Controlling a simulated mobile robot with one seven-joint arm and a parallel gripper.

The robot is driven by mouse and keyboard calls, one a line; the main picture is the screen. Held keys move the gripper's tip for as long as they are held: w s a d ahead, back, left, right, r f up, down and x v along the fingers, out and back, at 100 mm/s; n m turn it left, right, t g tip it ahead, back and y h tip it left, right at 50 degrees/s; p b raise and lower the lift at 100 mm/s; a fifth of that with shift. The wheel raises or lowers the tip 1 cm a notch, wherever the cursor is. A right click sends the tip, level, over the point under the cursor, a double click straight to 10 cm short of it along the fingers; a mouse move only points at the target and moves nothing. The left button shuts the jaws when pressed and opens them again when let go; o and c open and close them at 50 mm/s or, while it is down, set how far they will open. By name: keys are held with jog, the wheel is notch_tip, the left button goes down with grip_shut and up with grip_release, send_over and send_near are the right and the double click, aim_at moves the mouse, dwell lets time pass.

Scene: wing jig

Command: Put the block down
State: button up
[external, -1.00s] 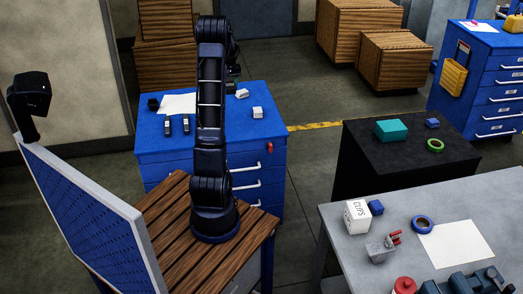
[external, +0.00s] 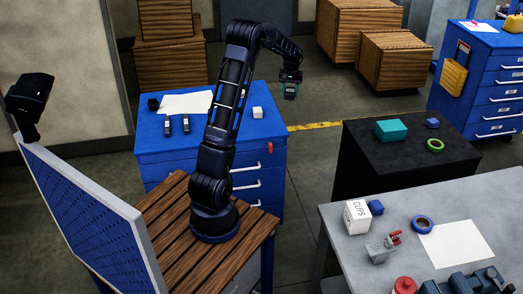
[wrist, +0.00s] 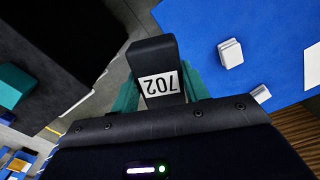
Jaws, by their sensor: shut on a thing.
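My gripper (external: 290,86) is held high to the right of the blue cabinet, over the gap before the black table. It is shut on a dark block (wrist: 153,54) with a white label reading 702. In the wrist view its teal fingers (wrist: 158,88) sit on both sides of the block. The block hangs in the air over the floor, touching no surface that I can see. In the external view it is small and dark, and its details are hard to make out.
The blue cabinet (external: 225,137) carries white and dark blocks and a white sheet. The black table (external: 385,160) has a teal box (external: 391,130), a small blue block (external: 432,123) and a green ring (external: 435,145). The grey bench (external: 340,215) holds a white CLIPS box (external: 357,217) and other items.

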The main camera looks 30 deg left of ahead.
jog(key=d+f+m, duration=0.1)
jog(key=d+m, duration=0.3)
jog(key=d, duration=2.4)
jog(key=s+d+f+m, duration=0.1)
jog(key=s+d+m, duration=0.15)
jog(key=d, duration=0.95)
jog(key=s+d+m, duration=0.1)
jog(key=s+d, duration=0.3)
jog(key=d, duration=0.7)
jog(key=m, duration=0.6)
send_over(421, 266)
notch_tip(421, 266, down, 3)
notch_tip(421, 266, down, 20)
jog(key=shift+w+r, duration=0.15)
jog(key=shift+r, duration=0.05)
jog(key=shift+f, duration=0.15)
jog(key=o, duration=1.4)
